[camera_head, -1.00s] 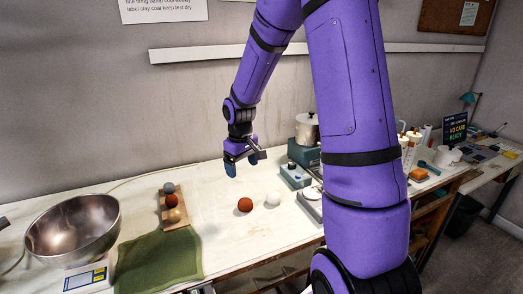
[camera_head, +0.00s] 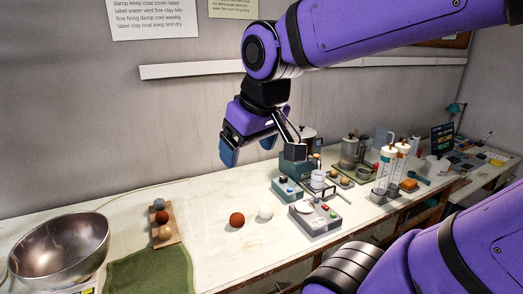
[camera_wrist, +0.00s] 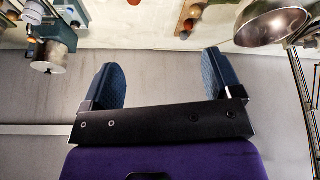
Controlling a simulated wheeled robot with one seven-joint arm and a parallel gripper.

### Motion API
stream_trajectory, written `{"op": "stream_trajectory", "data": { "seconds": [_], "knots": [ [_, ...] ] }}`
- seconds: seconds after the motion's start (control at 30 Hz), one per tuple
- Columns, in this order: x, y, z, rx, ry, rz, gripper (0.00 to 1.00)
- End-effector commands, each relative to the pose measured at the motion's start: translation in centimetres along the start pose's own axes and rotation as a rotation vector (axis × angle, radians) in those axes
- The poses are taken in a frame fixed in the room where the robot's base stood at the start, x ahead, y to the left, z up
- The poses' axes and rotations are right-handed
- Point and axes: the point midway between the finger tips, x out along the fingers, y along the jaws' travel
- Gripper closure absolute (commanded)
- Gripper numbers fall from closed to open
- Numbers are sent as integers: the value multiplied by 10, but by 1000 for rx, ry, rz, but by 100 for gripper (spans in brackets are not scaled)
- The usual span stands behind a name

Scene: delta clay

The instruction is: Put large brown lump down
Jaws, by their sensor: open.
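A large reddish-brown lump (camera_head: 237,219) rests on the pale bench top, just left of a white lump (camera_head: 265,212). Part of a reddish lump (camera_wrist: 134,2) shows at the top edge of the wrist view. My gripper (camera_head: 249,147) is open and empty, high above the bench behind the lump and apart from it. In the wrist view, its two blue-padded fingers (camera_wrist: 162,75) stand wide apart with only grey wall between them.
A wooden board (camera_head: 172,236) holds a grey, a reddish and a tan ball. A metal bowl (camera_head: 62,250) on a scale and a green cloth (camera_head: 150,273) lie left. A grey device (camera_head: 315,217) and several jars stand right. Bench around the lumps is clear.

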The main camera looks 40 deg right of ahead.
Motion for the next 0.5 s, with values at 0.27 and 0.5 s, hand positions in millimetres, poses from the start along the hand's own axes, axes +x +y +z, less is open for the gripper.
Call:
{"op": "stream_trajectory", "data": {
  "seconds": [0.27,0.5],
  "knots": [
    [-22,-8,34,17,60,-39,15],
    [-24,-9,37,18,63,-43,15]
  ]
}}
